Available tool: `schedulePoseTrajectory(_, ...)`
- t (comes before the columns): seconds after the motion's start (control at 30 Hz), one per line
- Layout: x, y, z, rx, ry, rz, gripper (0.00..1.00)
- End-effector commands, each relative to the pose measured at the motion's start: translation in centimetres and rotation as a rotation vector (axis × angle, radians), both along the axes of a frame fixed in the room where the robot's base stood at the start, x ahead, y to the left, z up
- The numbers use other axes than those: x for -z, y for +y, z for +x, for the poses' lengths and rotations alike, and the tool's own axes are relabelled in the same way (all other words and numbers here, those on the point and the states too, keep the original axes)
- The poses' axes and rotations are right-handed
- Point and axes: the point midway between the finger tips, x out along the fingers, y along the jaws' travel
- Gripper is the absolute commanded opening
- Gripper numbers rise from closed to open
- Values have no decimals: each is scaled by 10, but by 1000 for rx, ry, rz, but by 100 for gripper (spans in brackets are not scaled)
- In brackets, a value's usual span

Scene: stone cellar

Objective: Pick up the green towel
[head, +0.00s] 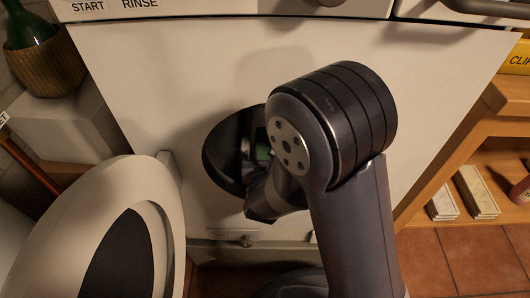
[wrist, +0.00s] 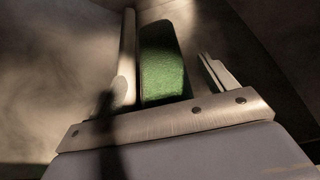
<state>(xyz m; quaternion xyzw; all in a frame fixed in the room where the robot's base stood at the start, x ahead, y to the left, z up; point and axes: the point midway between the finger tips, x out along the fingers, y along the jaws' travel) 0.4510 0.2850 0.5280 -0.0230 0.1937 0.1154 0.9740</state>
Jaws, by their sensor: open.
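In the head view a small dark green patch, likely the towel (head: 262,152), shows inside the round opening of a white washing machine (head: 150,75). My arm reaches into that opening and hides most of it, and the fingers are not visible there.
The machine's round door (head: 155,215) stands open at the lower left. A wooden shelf (head: 420,195) with boxes (head: 474,192) is at the right. A woven basket (head: 45,65) holding a green bottle (head: 25,28) sits at the upper left. The floor is tiled.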

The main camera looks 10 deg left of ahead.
Motion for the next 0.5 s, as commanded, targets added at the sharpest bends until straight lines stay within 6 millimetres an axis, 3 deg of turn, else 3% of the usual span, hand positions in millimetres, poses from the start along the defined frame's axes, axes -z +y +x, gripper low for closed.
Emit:
schedulePoseTrajectory(0.2, 11, 5, 23, 1, 0, 1, 80)
schedulePoseTrajectory(0.43, 11, 6, 24, 0, 1, 0, 80)
schedulePoseTrajectory(0.5, 11, 6, 24, 0, 0, 0, 75)
